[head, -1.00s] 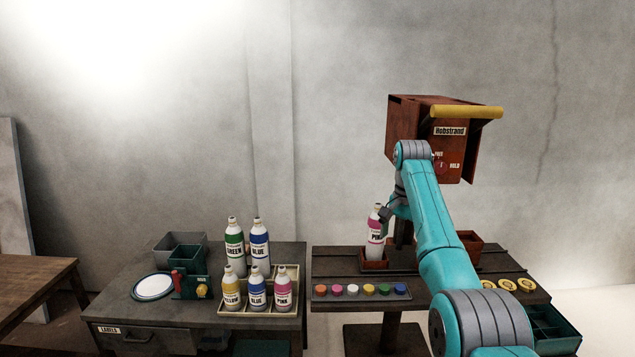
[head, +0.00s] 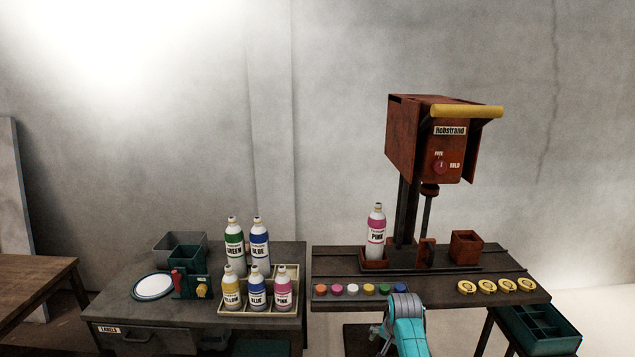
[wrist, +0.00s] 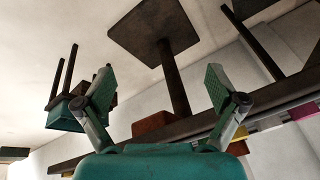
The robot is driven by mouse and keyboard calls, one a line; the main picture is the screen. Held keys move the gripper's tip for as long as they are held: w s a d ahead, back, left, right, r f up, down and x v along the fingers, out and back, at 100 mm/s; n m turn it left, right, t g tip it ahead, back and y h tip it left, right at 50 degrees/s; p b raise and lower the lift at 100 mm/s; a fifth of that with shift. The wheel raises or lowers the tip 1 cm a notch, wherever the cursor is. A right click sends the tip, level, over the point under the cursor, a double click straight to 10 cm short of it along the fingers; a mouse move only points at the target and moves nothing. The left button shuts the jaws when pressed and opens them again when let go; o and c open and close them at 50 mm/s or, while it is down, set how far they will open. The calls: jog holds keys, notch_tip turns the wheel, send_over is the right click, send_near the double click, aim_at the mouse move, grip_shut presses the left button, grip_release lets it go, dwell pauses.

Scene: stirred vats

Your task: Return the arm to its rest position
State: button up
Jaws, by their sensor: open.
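My arm (head: 408,325) is teal and folded low in front of the right-hand table in the head view; its end is out of that frame. My gripper (wrist: 158,85) shows in the wrist view with its two fingers spread wide and nothing between them. The wrist view looks across at a dark table post and base plate (wrist: 152,30), with the picture turned over. A pink-labelled bottle (head: 377,234) stands upright in a small red-brown holder (head: 374,265) at the left of the stirring machine (head: 425,140).
A rack (head: 232,309) with several labelled bottles stands on the left table (head: 120,312). Coloured caps (head: 353,290) line the right table's front edge (head: 455,302), near my arm. Yellow rings (head: 485,286) lie at its right. A green divided bin (head: 540,325) sits below.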

jog(key=s+f+n+t, duration=0.1)
jog(key=s+f+t, duration=0.1)
jog(key=s+f, duration=1.2)
jog(key=s+a+f+n+t, duration=0.1)
jog(key=s+f+t, duration=0.1)
jog(key=s, duration=0.8)
jog(key=s+a+f+n+t, duration=0.1)
jog(key=s+f, duration=0.1)
jog(key=s, duration=0.7)
jog(key=s+r+n+t, duration=0.15)
jog(key=s+r, duration=0.25)
jog(key=s, duration=0.7)
jog(key=s+r+n+t, duration=0.2)
jog(key=s+r+t, duration=0.2)
jog(key=s+r, duration=1.7)
notch_tip(320, 180, up, 4)
jog(key=shift+r, duration=0.2)
